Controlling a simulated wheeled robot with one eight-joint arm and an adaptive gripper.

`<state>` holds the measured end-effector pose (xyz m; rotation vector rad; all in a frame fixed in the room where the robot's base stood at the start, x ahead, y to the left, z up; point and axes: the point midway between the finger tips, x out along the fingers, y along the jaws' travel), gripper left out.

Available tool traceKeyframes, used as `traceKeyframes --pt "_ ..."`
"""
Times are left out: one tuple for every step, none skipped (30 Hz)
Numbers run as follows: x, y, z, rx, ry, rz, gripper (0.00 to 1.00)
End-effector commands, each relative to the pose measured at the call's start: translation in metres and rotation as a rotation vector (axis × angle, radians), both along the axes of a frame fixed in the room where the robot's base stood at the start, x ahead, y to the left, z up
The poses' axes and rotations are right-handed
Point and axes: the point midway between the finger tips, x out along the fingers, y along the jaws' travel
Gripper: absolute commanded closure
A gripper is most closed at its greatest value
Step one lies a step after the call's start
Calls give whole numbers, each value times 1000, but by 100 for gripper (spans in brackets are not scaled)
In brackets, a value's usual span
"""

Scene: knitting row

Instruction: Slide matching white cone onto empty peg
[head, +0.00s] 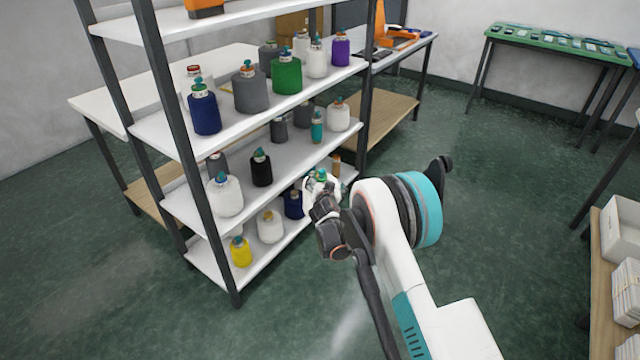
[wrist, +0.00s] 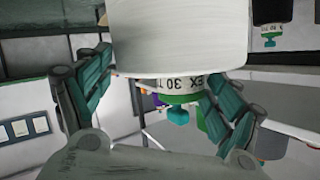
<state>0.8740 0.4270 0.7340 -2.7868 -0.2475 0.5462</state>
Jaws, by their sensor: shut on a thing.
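My gripper (wrist: 155,95) is shut on a white cone (wrist: 180,40), with one teal-padded finger on each side of it. The cone fills the top of the wrist view; its printed label band and green-teal tip point down in that picture. In the head view my gripper (head: 325,205) is beside the right end of the shelf rack, and only a small part of the held cone (head: 318,184) shows there. Other white cones stand on the rack: one on the middle shelf (head: 226,195) and one on the bottom shelf (head: 270,226). I cannot make out an empty peg.
The shelf rack (head: 190,205) has dark upright posts and holds several cones in blue, grey, green, purple, black and yellow. A green table (head: 560,45) stands at the back right. Boxes (head: 622,230) are at the right edge. The floor between is clear.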

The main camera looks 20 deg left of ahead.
Motion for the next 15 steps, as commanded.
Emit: traceKeyframes --pt "-1 -5 2 2 -1 -1 82" --pt "-3 -8 3 2 -1 -1 82" --pt "-4 -12 4 2 0 -2 82" --pt "-5 -15 5 1 0 -2 82" --pt "-6 -18 6 1 0 -2 82" --pt "-7 -21 7 1 -1 -1 82" --pt "-8 -24 7 1 -1 -1 82" --pt "-9 -26 8 2 -1 -1 82" --pt "-11 -30 9 2 -1 0 82" --pt "-12 -33 10 1 -1 0 82" --pt "-13 -35 11 1 -1 0 82" --pt "-14 -39 12 1 -2 -1 82" --pt "-15 -42 13 2 -1 -1 82" --pt "-16 -45 13 2 -1 -1 82" --pt "-17 -49 15 2 -1 -1 82"
